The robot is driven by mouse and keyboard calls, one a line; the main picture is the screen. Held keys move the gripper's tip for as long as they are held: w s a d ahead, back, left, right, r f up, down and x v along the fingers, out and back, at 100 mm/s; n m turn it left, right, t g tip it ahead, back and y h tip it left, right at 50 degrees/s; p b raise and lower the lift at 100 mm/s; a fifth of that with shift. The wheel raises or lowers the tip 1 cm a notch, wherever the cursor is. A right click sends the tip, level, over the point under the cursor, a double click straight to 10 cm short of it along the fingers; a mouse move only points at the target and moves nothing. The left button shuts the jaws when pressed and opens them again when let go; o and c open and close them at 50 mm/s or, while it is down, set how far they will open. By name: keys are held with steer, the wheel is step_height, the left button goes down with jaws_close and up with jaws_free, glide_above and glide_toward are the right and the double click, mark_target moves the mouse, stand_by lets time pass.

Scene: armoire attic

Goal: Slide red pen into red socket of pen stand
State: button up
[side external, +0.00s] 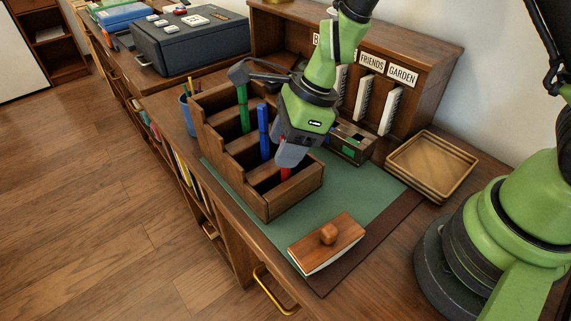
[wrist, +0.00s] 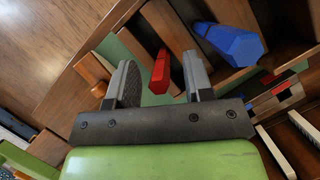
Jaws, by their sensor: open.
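The wooden pen stand (side external: 268,208) has stepped compartments and stands on the green desk mat. A green pen (side external: 243,108) and a blue pen (side external: 263,130) stand upright in its rear and middle compartments. The red pen (side external: 286,173) shows as a short red piece at the front compartment, mostly hidden by my gripper (side external: 290,152). In the wrist view my gripper (wrist: 160,64) is open, with the red pen (wrist: 160,73) between its fingers and visible gaps on both sides. The blue pen (wrist: 230,42) is right of the fingers. The red pen's lower end is hidden.
A wooden blotter (side external: 328,242) lies on the mat in front of the stand. Stacked wooden trays (side external: 432,166) are at the right. A letter rack (side external: 400,75) stands behind, and a dark case (side external: 190,42) is at the back left.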

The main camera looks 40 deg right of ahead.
steer(key=shift+x, duration=0.8)
jaws_close()
steer(key=shift+r, duration=0.25)
